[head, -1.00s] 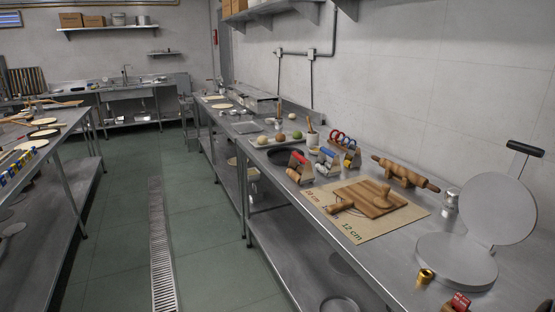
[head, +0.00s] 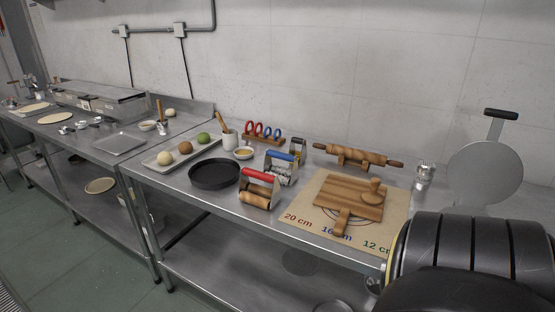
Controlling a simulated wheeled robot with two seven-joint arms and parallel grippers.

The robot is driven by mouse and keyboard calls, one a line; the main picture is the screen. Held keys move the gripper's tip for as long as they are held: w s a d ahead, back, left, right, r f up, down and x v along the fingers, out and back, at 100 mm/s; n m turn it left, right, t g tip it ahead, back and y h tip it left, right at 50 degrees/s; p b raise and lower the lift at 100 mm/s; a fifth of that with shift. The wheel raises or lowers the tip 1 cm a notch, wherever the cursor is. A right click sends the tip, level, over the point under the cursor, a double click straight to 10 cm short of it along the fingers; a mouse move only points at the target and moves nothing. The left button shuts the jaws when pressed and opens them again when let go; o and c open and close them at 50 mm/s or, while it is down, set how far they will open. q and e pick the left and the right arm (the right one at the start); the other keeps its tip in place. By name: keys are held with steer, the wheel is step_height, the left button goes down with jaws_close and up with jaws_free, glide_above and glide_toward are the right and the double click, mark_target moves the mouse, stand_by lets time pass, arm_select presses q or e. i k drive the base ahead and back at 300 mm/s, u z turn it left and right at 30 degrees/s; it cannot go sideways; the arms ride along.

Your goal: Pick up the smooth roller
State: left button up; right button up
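A hand tool with a red handle (head: 258,174) and a wooden roller (head: 255,199) low in its metal frame stands near the front edge of the steel counter. Its roller looks plain. Behind it stands a similar tool with a blue handle (head: 279,155); its roller is hard to make out. A wooden rolling pin (head: 357,154) rests on a stand at the back; whether its surface is smooth or patterned is unclear. Neither gripper shows. A dark part of my own body fills the lower right corner and hides the counter there.
A wooden board with a knob (head: 349,197) lies on a size-marked mat (head: 398,211). A black pan (head: 214,174) and a tray (head: 152,161) with several dough balls are to the left. A round-plated press (head: 485,172) and a metal shaker (head: 424,174) stand at the right.

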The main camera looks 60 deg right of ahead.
mark_target(245, 172)
steer(key=z, duration=0.9)
steer(key=i, duration=0.95)
steer(key=z, duration=0.8)
